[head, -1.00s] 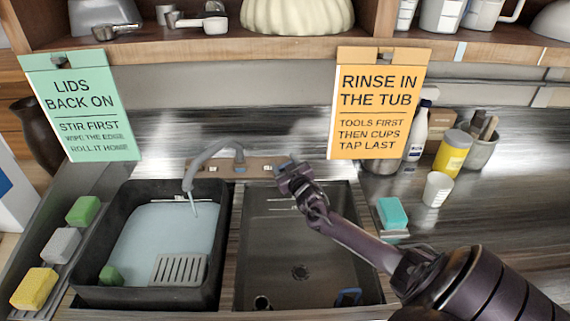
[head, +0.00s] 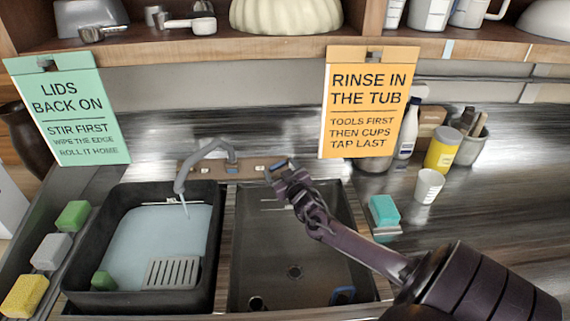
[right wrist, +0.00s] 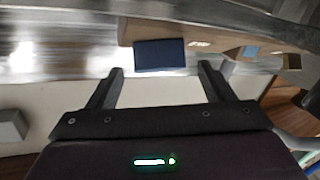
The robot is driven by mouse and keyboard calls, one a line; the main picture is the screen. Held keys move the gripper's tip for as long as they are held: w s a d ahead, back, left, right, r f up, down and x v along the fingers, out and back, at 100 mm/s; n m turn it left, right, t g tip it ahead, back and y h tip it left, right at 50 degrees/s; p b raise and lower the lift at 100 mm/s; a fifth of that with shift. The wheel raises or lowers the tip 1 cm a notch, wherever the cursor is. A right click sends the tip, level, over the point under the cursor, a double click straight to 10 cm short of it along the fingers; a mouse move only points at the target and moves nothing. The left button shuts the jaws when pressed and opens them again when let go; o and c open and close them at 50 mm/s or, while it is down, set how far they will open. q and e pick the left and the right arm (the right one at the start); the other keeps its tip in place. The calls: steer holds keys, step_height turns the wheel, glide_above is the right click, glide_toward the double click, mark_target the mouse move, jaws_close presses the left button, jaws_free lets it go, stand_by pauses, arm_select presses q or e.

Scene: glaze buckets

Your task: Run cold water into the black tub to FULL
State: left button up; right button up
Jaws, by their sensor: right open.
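The black tub (head: 86,245) sits in the left basin with pale blue water (head: 150,238) in it. A thin stream runs from the grey spout (head: 207,152) into the water. A small white marking shows on the tub's back wall, too small to read. My right gripper (head: 276,172) is open at the right end of the tap's wooden strip (head: 205,169). In the right wrist view a dark blue tap lever or block (right wrist: 160,57) lies ahead between the open fingers; contact cannot be told. My left gripper is out of view.
Sponges line the left edge; a teal sponge (head: 384,210) and white cup (head: 429,185) stand at right. An orange sign (head: 369,102) hangs behind my gripper.

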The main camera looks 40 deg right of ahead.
steer(key=shift+v, duration=2.25)
steer(key=shift+a, duration=0.1)
stand_by(5.2)
